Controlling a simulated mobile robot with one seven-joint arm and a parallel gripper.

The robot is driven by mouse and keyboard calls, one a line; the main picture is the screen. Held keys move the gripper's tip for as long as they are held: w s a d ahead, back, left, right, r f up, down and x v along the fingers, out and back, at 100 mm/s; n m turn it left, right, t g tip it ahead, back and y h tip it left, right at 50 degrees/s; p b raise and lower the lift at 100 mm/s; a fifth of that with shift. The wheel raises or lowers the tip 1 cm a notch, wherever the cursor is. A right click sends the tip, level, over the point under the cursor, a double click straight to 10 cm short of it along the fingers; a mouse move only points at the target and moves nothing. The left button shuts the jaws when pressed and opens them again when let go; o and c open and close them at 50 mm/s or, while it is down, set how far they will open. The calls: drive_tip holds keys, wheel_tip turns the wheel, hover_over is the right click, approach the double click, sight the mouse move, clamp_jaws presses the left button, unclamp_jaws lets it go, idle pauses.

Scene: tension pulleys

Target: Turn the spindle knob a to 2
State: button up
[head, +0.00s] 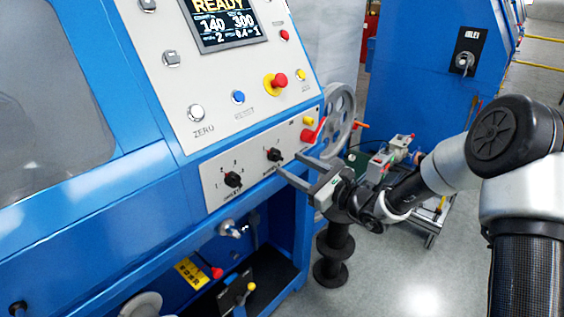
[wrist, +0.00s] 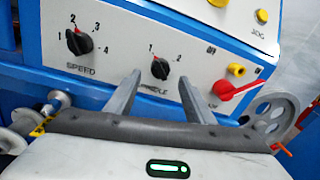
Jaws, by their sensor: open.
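The spindle knob (head: 274,155) is a small black rotary knob on the lower white strip of the blue machine's panel. In the wrist view my gripper (wrist: 159,75) has one fingertip on each side of the knob. I cannot tell whether they touch it. The printed label is partly hidden by a finger.
The similar black speed knob (wrist: 79,42) is to the left. A red lever (wrist: 236,90) and a yellow button (wrist: 236,69) are to the right, with a grey handwheel (head: 341,117) beyond. A display (head: 224,22) and several buttons are above. A cart (head: 432,225) stands behind my arm.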

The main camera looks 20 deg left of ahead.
sight(280, 158)
drive_tip(key=x, duration=0.5)
drive_tip(key=shift+a, duration=0.15)
drive_tip(key=c, duration=1.1)
drive_tip(key=shift+o, duration=0.2)
